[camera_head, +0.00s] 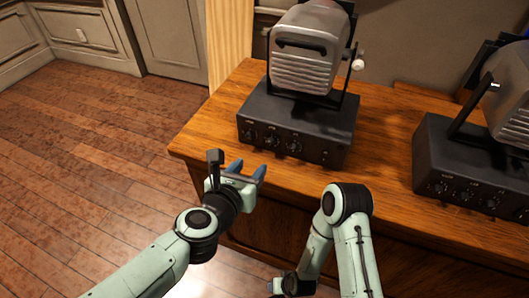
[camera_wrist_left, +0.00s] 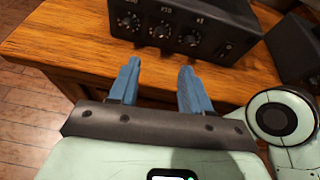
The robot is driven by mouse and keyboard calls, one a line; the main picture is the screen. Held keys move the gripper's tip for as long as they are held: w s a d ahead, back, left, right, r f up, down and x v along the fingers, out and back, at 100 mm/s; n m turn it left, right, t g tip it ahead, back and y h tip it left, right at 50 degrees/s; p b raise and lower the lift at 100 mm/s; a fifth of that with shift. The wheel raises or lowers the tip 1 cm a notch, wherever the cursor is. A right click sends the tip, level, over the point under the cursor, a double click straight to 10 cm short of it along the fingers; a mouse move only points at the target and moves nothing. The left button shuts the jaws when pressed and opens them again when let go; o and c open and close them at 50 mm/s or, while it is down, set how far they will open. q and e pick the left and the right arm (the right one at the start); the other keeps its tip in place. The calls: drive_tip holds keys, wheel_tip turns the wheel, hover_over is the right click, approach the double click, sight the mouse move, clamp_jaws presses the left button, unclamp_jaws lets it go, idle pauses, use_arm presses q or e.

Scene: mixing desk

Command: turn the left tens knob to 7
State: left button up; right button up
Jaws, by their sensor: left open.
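The left black control box (camera_head: 325,150) stands on the wooden desk, with a ribbed grey housing (camera_head: 311,60) mounted above it. Its front carries a row of round dark knobs: a left knob (camera_head: 249,134), a middle knob (camera_head: 271,141) and a right knob (camera_head: 294,147). The left wrist view also shows the middle knob (camera_wrist_left: 160,31) under a small label. The label and dial setting are too small to read surely. My left gripper (camera_head: 247,170) is open and empty, in front of and apart from the knobs. My right gripper (camera_head: 284,286) is low at the bottom edge, its jaws unclear.
The wooden desk (camera_head: 385,135) has bare top between the two boxes. A second, similar black box (camera_head: 445,165) with knobs stands at the right. My right arm is bent in front of the desk. Open wooden floor (camera_head: 80,160) lies to the left.

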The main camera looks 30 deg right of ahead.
sight(269, 144)
use_arm(q)
drive_tip(key=x, duration=1.3)
drive_tip(key=shift+f, duration=0.2)
clamp_jaws()
